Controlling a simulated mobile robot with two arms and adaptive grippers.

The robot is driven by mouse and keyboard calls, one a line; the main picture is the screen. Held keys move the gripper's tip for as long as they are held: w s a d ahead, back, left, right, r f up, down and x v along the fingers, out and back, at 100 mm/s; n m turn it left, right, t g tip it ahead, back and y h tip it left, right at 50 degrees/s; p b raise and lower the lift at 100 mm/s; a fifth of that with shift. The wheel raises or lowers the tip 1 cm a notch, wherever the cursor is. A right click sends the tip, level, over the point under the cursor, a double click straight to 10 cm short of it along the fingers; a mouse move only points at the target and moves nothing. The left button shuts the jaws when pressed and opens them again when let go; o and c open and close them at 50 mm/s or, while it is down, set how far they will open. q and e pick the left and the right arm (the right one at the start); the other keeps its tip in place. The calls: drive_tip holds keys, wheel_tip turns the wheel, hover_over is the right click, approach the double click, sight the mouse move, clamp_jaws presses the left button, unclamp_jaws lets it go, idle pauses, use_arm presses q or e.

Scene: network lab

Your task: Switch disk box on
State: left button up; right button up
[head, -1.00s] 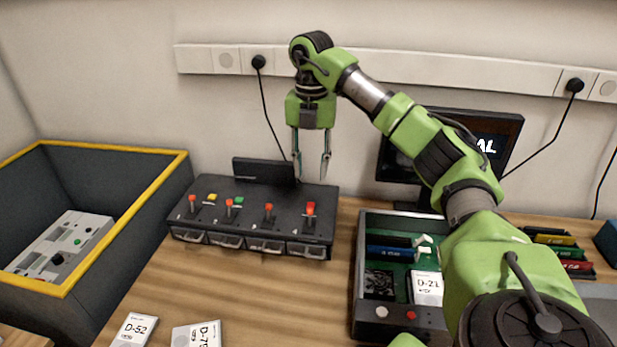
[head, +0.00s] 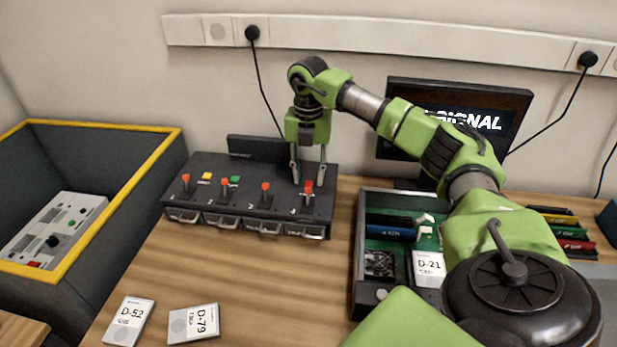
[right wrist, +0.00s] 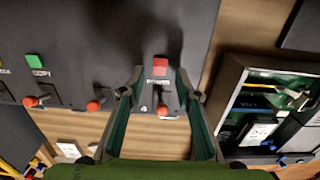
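The disk box (head: 250,208) is a black box with red-tipped levers, coloured buttons and a row of drawers along its front. It stands on the wooden table. In the right wrist view, its red button (right wrist: 160,65) is labelled POWER, with a red-tipped lever (right wrist: 162,110) in front of it. My right gripper (head: 309,180) is open and empty, pointing down over the right end of the box. In the right wrist view, its fingers (right wrist: 160,72) appear on either side of the red button. I cannot tell whether they touch anything. My left gripper is not in view.
An open case (head: 357,250) with disk D-21 (head: 428,268) stands right of the box, with a monitor (head: 509,110) behind. Disks D-52 (head: 129,320) and D-79 (head: 194,322) lie in front. A yellow-rimmed bin (head: 120,200) is at left. The table between is clear.

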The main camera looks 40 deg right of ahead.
drive_tip(key=shift+f, duration=0.9)
clamp_jaws()
drive_tip(key=shift+r, duration=0.1)
drive_tip(key=shift+w+d+r+g+y+p, duration=0.2)
drive_tip(key=shift+g+y+p, duration=0.25)
drive_tip(key=shift+p, duration=0.7)
drive_tip(key=shift+w+d+f+g+y+p, duration=0.1)
drive_tip(key=shift+f+g+y+p, duration=0.1)
drive_tip(key=shift+g+y+p, duration=0.35)
unclamp_jaws()
